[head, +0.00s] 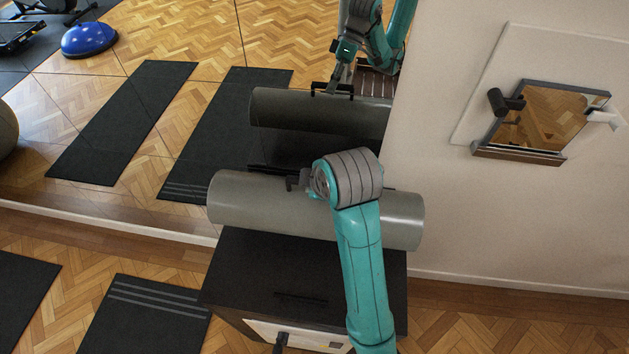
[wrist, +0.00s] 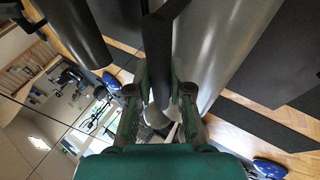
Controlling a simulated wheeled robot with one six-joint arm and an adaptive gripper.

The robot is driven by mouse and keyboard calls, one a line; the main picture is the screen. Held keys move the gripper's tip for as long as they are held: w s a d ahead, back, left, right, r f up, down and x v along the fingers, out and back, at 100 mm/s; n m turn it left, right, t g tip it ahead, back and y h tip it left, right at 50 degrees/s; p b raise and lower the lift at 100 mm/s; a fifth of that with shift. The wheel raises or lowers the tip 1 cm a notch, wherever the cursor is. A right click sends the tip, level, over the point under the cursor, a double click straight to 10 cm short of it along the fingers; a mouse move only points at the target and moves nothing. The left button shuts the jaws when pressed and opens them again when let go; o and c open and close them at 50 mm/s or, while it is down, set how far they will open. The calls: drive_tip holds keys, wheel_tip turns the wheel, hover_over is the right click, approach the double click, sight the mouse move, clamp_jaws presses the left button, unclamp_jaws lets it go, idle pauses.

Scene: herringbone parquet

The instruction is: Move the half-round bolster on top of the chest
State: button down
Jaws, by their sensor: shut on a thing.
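The half-round bolster (head: 250,203) is a long grey roll, lying crosswise over the back part of the dark-topped chest (head: 245,270). Its near surface also fills the upper right of the wrist view (wrist: 226,45). My gripper (head: 299,181) is at the bolster's upper side, mostly hidden behind my teal arm. In the wrist view my gripper (wrist: 161,98) has its fingers closed around a dark bar (wrist: 157,50) along the bolster. Both ends of the bolster overhang the chest's sides. Whether its underside touches the chest top is hard to tell.
A large mirror (head: 130,40) stands behind the chest and reflects the bolster, arm and mats. Black mats (head: 145,318) lie on the parquet at left. A pale wall (head: 480,220) with a small framed mirror (head: 550,118) is at right. The chest's front carries a dark handle (head: 281,342).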

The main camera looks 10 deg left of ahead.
sight(314, 202)
drive_tip(key=shift+f, duration=4.2)
drive_tip(key=c, duration=0.7)
unclamp_jaws()
drive_tip(key=shift+f, duration=0.1)
drive_tip(key=v, duration=1.2)
drive_tip(key=shift+s+d, duration=0.1)
drive_tip(key=shift+f, duration=0.15)
